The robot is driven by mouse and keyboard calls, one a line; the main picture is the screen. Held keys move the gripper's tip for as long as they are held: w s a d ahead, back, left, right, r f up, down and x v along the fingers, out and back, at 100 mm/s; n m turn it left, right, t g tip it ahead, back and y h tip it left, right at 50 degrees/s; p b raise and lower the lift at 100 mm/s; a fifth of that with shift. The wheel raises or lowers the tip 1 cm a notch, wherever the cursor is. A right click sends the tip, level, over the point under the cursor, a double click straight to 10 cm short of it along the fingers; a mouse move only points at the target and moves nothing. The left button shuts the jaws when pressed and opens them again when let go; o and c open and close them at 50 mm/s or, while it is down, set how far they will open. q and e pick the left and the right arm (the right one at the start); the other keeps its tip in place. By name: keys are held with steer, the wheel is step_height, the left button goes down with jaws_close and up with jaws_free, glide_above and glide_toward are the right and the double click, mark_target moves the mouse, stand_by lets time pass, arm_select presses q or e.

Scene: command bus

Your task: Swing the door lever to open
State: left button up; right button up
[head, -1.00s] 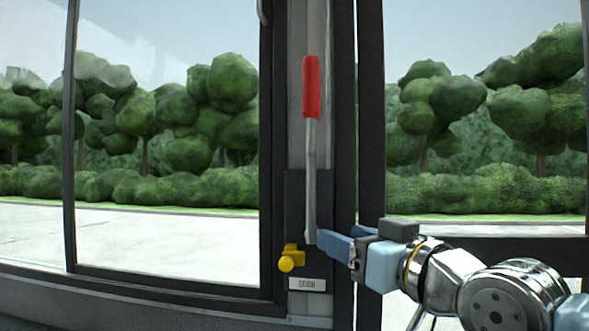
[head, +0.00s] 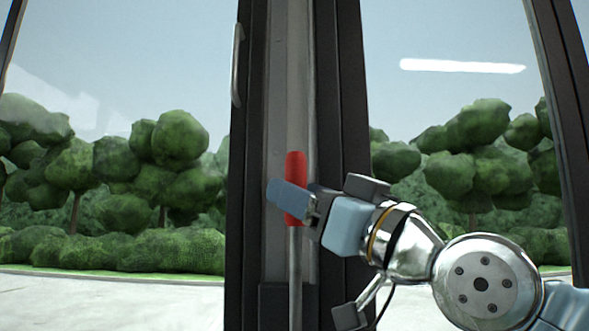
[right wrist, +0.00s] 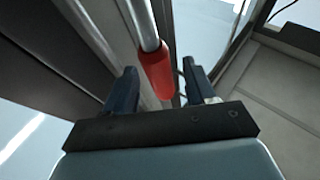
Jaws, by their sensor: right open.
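The door lever is a grey metal rod (head: 295,265) standing upright on the post, with a red grip (head: 295,165) at its top. My right gripper (head: 287,198) reaches in from the right at the height of the red grip, and a blue finger covers part of the grip. In the right wrist view, the red grip (right wrist: 155,72) lies between the two open fingers of the right gripper (right wrist: 157,85). I cannot tell whether a finger touches it. My left gripper is not in view.
A grey post (head: 278,110) with dark door frames (head: 342,100) on both sides stands behind the lever. A pale grab handle (head: 237,65) is on the left frame. Large glass panes lie on either side, with trees and pavement beyond.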

steer(key=shift+p+x, duration=0.3)
steer(key=shift+x, duration=0.6)
jaws_close()
